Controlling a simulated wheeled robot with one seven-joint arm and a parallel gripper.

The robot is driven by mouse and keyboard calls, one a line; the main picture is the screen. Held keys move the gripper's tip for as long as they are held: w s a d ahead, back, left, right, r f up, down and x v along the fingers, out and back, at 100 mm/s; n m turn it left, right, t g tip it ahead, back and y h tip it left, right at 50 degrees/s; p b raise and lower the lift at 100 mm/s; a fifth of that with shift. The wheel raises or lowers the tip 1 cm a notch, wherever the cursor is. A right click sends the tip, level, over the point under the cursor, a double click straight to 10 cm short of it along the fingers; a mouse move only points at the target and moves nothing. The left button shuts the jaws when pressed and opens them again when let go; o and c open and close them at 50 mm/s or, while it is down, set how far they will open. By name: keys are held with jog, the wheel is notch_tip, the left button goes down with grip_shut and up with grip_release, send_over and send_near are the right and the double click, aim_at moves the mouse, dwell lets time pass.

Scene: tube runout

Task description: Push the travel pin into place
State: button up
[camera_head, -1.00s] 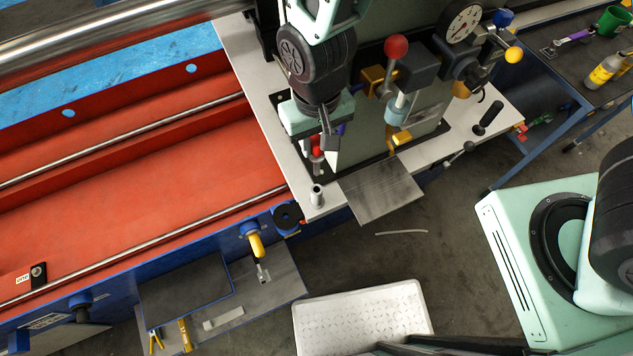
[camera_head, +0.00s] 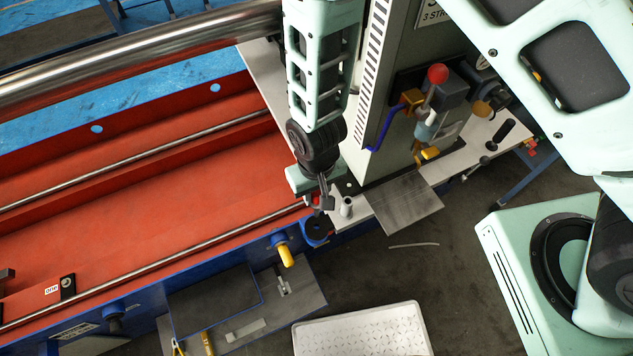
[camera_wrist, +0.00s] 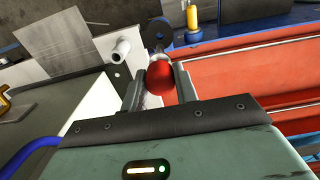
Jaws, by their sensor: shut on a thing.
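My gripper (camera_head: 321,200) is shut on the red round knob of the travel pin (camera_wrist: 160,78), which sits between the two fingers in the wrist view. In the head view only a little red shows beside the fingers, at the front-left edge of the pale carriage plate (camera_head: 258,66). A short pale metal shank shows past the knob in the wrist view. Its tip is hidden, so I cannot tell whether it is in a hole. A pale hollow sleeve (camera_head: 346,207) stands on the plate's corner just right of my gripper; it also shows in the wrist view (camera_wrist: 121,50).
A dark round disc (camera_head: 317,228) lies just below the plate corner. A red-knobbed lever (camera_head: 438,74) stands on the machine head at right. A grey flat plate (camera_head: 402,206) juts out at the front.

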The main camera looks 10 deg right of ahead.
jog(key=shift+f, duration=0.1)
jog(key=shift+f+b, duration=2.25)
jog(key=shift+f, duration=0.55)
notch_tip(320, 180, down, 8)
jog(key=b, duration=0.6)
jog(key=shift+f, duration=0.2)
jog(key=o, duration=1)
jog(key=shift+o, duration=0.3)
jog(key=shift+r, duration=0.1)
notch_tip(320, 180, up, 17)
jog(key=shift+r+b, duration=0.1)
jog(key=shift+b, duration=1.15)
